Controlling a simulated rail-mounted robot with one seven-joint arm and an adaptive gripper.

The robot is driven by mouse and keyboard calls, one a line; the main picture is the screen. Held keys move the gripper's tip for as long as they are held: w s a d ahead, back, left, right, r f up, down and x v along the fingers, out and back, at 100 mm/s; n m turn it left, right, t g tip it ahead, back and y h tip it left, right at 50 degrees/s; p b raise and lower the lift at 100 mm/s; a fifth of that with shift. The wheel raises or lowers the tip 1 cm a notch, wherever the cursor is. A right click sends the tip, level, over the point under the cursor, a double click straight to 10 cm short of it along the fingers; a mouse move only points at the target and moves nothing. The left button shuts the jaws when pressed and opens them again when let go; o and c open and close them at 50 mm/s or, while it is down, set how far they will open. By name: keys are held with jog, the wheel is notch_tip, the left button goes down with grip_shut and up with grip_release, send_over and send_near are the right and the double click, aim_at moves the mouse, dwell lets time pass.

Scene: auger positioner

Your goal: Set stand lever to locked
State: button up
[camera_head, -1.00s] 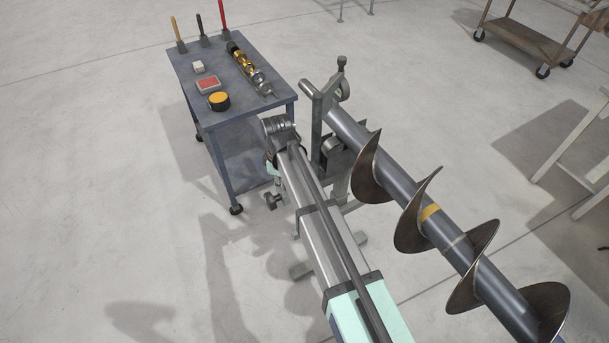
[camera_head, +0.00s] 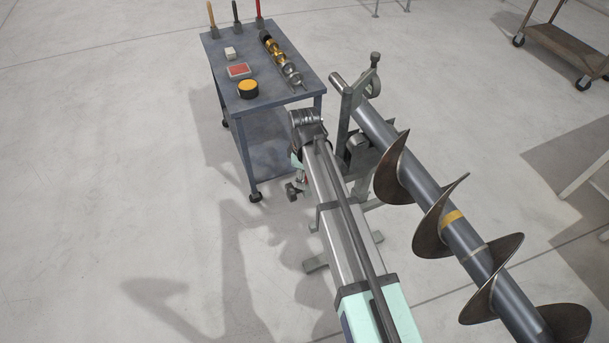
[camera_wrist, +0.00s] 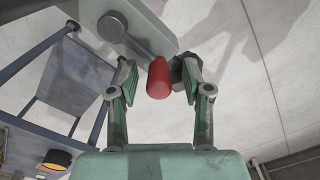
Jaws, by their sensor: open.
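In the wrist view a red lever grip (camera_wrist: 158,78) sits between the two fingers of my open gripper (camera_wrist: 157,84). Gaps show on both sides of the grip, with the left finger nearer. Whether its depth is level with the fingertips is hard to tell. The grip hangs beneath a pale grey-green stand part (camera_wrist: 150,40) with a round pivot disc (camera_wrist: 112,25). In the head view my arm hides most of my gripper; a bit of red, probably the lever grip (camera_head: 303,178), shows beside the stand (camera_head: 345,120). The lever's set position cannot be read.
The stand carries a long auger (camera_head: 455,225) running to the lower right, close beside my arm. A dark knob (camera_wrist: 187,70) sits just right of the grip. A blue-grey cart (camera_head: 262,80) with tools stands behind and left. The floor at left is clear.

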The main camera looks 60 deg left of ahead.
notch_tip(320, 180, up, 12)
dwell(0.6)
